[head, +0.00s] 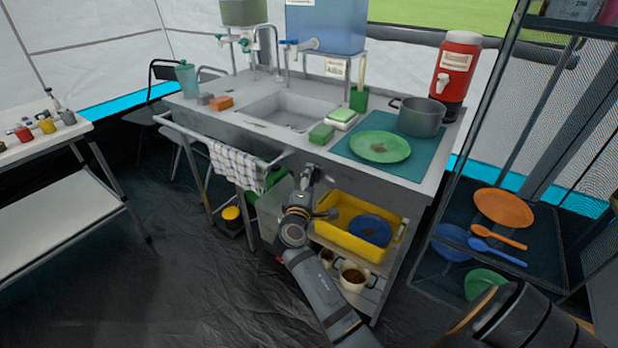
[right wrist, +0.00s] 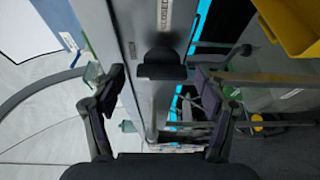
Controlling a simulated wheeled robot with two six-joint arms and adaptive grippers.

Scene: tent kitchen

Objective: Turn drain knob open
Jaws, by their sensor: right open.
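The sink unit (head: 232,126) stands in the middle of the head view, with a grey basin (head: 290,110) in its top. A black knob (right wrist: 162,64) shows in the right wrist view on the unit's grey front panel. I take it to be the drain knob. My right gripper (head: 311,180) is at the front panel below the basin. In the right wrist view its two fingers (right wrist: 162,90) are spread on either side of the knob, with visible gaps. In the head view the gripper largely hides the knob. My left gripper is not in view.
A checked towel (head: 236,165) hangs on the front rail left of the gripper. A yellow tub (head: 334,238) with a blue item sits on the shelf below right, above a mug (head: 353,275). A wire rack (head: 455,180) stands at right. The floor at left is clear.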

